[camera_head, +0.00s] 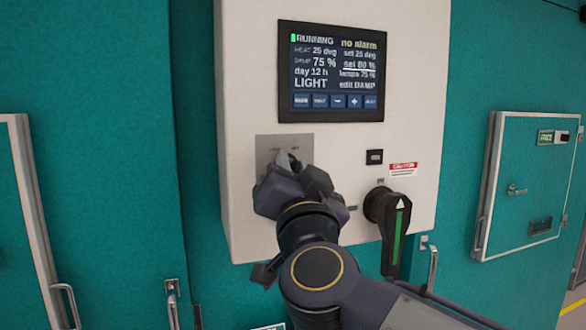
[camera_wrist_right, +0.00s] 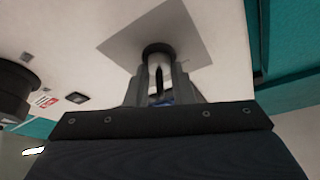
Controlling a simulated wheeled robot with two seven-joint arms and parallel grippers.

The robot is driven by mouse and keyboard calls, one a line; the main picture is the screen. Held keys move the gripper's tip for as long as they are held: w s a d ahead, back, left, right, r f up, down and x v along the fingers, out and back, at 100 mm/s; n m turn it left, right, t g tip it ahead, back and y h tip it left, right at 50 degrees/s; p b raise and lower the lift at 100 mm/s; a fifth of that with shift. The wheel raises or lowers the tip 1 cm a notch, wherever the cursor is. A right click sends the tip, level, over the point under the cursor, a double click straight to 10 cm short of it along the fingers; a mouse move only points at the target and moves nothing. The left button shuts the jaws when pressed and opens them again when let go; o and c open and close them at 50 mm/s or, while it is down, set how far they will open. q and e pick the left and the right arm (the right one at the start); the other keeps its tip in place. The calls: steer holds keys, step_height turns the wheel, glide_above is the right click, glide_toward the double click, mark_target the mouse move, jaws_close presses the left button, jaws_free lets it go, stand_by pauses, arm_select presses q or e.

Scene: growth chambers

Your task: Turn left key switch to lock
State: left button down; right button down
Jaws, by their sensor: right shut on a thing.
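The key switch sits on a grey metal plate (camera_head: 268,146) on the white control panel. My right gripper (camera_head: 290,165) is at this plate in the head view and covers most of the switch. In the right wrist view, the plate (camera_wrist_right: 195,45) carries the round key switch (camera_wrist_right: 158,54), and my right gripper (camera_wrist_right: 160,88) is shut on the key (camera_wrist_right: 158,78). The plate's lettering is mostly hidden, so I cannot read the key's position. My left gripper is not in view.
Above is a screen (camera_head: 331,72) reading RUNNING and no alarm. A black rotary handle (camera_head: 388,215) with a green stripe is right of my gripper, below a caution label (camera_head: 403,169). Teal doors flank the panel; the right one (camera_head: 525,185) has a small latch.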

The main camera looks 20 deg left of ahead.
steer(key=n+y, duration=0.1)
steer(key=n, duration=0.1)
steer(key=n+y+p, duration=0.1)
steer(key=n, duration=0.2)
steer(key=shift+g+y, duration=0.3)
steer(key=shift+g, duration=0.1)
steer(key=n+y, duration=0.1)
steer(key=n, duration=0.1)
steer(key=n+g+y, duration=0.1)
steer(key=n, duration=0.2)
steer(key=shift+d+g, duration=0.1)
steer(key=shift+g, duration=0.2)
steer(key=shift+n+g+y, duration=0.6)
steer(key=shift+n+g, duration=0.05)
steer(key=shift+n, duration=1)
steer(key=shift+n+g+y, duration=0.6)
steer(key=shift+n+g, duration=0.05)
steer(key=shift+n, duration=1)
steer(key=c, duration=1.6)
jaws_free()
